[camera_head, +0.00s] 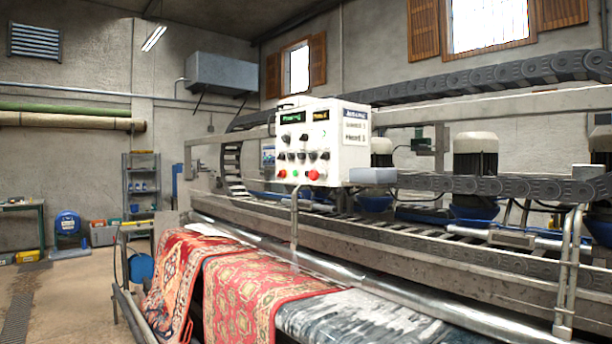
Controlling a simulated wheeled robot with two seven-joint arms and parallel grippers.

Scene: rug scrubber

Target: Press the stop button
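A white control box (342,152) stands on a grey post in front of the rug machine, near the middle of the view. Its front has two lit displays, several dark knobs and a bottom row of buttons. In that row are a small red button (282,173), a green button (295,174) and a larger red button (313,175). Their labels are too small to read, so I cannot tell which one is the stop button. Nothing touches the panel. Neither of my grippers is in view.
The rug machine (450,240) fills the right side. A red patterned rug (245,290) and a grey rug (350,318) hang over its front, below the control box. Metal shelves (141,185) stand at the back left. The floor (80,290) at the left is mostly clear.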

